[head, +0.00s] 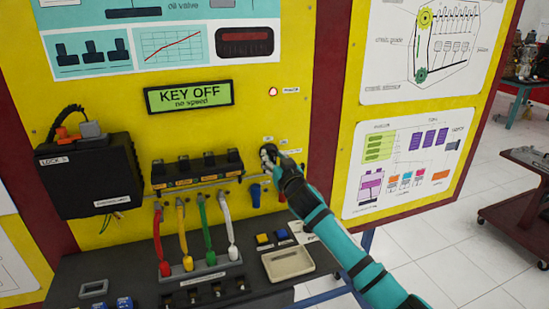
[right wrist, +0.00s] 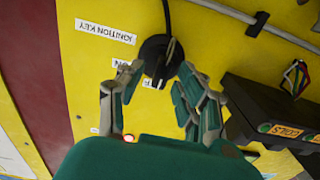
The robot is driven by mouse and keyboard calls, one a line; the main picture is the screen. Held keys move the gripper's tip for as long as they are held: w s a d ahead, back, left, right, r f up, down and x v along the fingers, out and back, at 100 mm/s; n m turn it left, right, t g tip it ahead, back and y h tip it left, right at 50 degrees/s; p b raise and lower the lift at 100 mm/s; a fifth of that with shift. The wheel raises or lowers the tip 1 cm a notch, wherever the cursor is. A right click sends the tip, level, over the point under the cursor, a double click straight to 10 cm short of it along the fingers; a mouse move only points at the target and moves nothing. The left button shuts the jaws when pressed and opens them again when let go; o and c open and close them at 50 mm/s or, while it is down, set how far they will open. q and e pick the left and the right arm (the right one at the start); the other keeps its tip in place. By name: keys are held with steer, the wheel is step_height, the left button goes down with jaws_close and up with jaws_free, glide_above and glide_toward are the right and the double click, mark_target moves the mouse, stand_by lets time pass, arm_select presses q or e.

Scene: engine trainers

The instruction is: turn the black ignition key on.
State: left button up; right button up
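The black ignition key (right wrist: 156,50) shows in the right wrist view on the yellow panel, a dark round switch with a raised grip. An upside-down "IGNITION KEY" label (right wrist: 105,32) is beside it. My right gripper (right wrist: 160,72) is open, with one finger on each side of the key's near part; I cannot tell whether they touch it. The display (head: 189,96) reads "KEY OFF, no speed". My left gripper is not in view.
A black connector block (head: 197,170) with colored cables is left of my right gripper. A black box (head: 90,175) is further left. A ledge with a beige tray (head: 288,263) and buttons lies below. Open tiled floor and a cart (head: 520,210) are at the right.

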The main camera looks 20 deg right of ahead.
steer(key=shift+c, duration=0.3)
jaws_close()
steer(key=shift+m, duration=0.3)
steer(key=shift+d+f+m, duration=0.1)
steer(key=shift+m, duration=0.9)
steer(key=m, duration=0.2)
steer(key=shift+m, duration=0.4)
steer(key=shift+d+f+m+p, duration=0.15)
steer(key=shift+m+p, duration=0.4)
steer(key=shift+m, duration=1.1)
steer(key=shift+d+m+p, duration=0.15)
steer(key=shift+m+p, duration=0.35)
steer(key=shift+m, duration=1.15)
